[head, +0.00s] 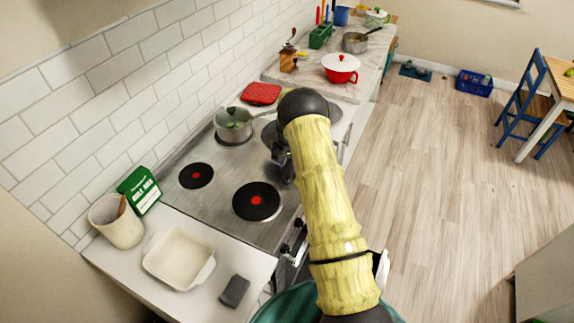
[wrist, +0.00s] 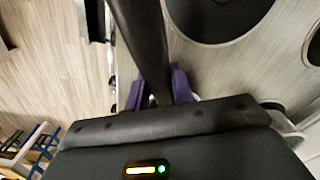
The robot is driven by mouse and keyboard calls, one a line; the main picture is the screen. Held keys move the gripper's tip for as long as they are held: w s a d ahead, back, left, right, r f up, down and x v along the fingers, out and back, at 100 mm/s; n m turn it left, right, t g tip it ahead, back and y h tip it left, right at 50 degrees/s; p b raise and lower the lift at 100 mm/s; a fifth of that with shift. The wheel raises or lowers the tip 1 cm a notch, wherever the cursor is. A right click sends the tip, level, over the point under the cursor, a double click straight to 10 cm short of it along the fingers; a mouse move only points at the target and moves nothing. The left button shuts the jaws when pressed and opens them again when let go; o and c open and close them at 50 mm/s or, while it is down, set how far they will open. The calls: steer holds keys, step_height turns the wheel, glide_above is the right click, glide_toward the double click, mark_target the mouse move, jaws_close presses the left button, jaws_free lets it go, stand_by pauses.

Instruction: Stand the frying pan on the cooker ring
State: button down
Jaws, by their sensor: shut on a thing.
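My gripper (head: 283,158) is over the right part of the cooker, mostly hidden behind my arm. In the wrist view its purple fingers (wrist: 163,92) are shut on a long dark handle (wrist: 142,40), which I take to be the frying pan's. A grey rounded edge, probably the frying pan (head: 336,112), shows to the right of my arm near the cooker's far front corner. The rest of it is hidden, so I cannot tell whether it touches a ring. The front left ring (head: 256,201) and back left ring (head: 196,175) are bare, with red centres.
A saucepan (head: 233,124) stands at the cooker's back right. A red pot (head: 341,68) and red mat (head: 261,93) are on the far worktop. A cream dish (head: 179,257), green box (head: 139,190) and utensil pot (head: 117,221) stand on the near worktop.

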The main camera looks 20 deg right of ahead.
steer(key=shift+a+f+b, duration=0.15)
steer(key=shift+f+b, duration=0.5)
steer(key=shift+f, duration=1)
steer(key=shift+w+f+b, duration=0.1)
steer(key=shift+f+b, duration=0.7)
steer(key=shift+f, duration=0.2)
steer(key=c, duration=1.1)
jaws_free()
steer(key=shift+s+f, duration=0.1)
steer(key=shift+s, duration=0.1)
